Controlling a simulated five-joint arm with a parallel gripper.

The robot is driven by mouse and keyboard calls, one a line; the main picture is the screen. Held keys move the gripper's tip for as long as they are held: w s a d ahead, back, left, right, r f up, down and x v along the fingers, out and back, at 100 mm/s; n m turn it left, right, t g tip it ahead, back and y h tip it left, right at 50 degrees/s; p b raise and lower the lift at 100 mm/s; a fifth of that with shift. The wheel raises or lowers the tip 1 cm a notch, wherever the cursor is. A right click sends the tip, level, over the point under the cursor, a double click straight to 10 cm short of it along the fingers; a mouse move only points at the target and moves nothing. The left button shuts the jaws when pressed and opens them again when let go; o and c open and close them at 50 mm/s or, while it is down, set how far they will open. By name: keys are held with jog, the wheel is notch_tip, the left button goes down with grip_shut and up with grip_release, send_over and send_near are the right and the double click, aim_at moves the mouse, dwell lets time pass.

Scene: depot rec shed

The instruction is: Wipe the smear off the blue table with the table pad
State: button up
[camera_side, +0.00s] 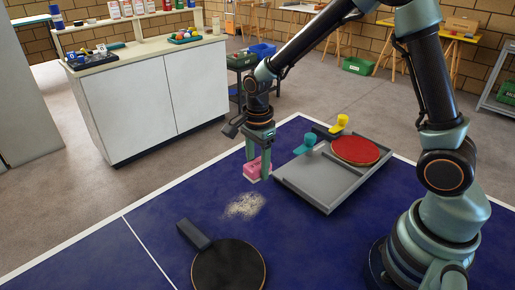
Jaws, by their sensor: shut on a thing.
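The blue table (120,262) is a table-tennis table with white lines. A pale, powdery smear (245,206) lies on its surface, left of the grey tray. My gripper (257,170) points down just behind and right of the smear. It is shut on a pink table pad (252,169), which is partly hidden by the fingers. The pad is at or just above the table; I cannot tell whether it touches. It is apart from the smear in the picture.
A black paddle (229,266) lies in front of the smear. Right of the pad, a grey tray (318,196) holds a red paddle (356,150). A teal item (310,140) and a yellow item (342,121) are at its back. A white cabinet (140,105) stands behind the table.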

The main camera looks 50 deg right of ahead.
aim_at(260, 198)
jog(key=shift+f, duration=3.6)
jog(key=shift+a+f, duration=0.25)
jog(key=shift+a, duration=0.45)
grip_shut()
jog(key=shift+a, duration=5.3)
jog(key=shift+d, duration=6)
jog(key=shift+s+r, duration=0.1)
jog(key=shift+s, duration=0.65)
jog(key=shift+a, duration=6.05)
jog(key=shift+d, duration=5.75)
jog(key=shift+w+d+r, duration=0.1)
jog(key=shift+d+r, duration=0.05)
jog(key=shift+r, duration=0.45)
jog(key=shift+d+r, duration=0.15)
jog(key=shift+r, duration=3.3)
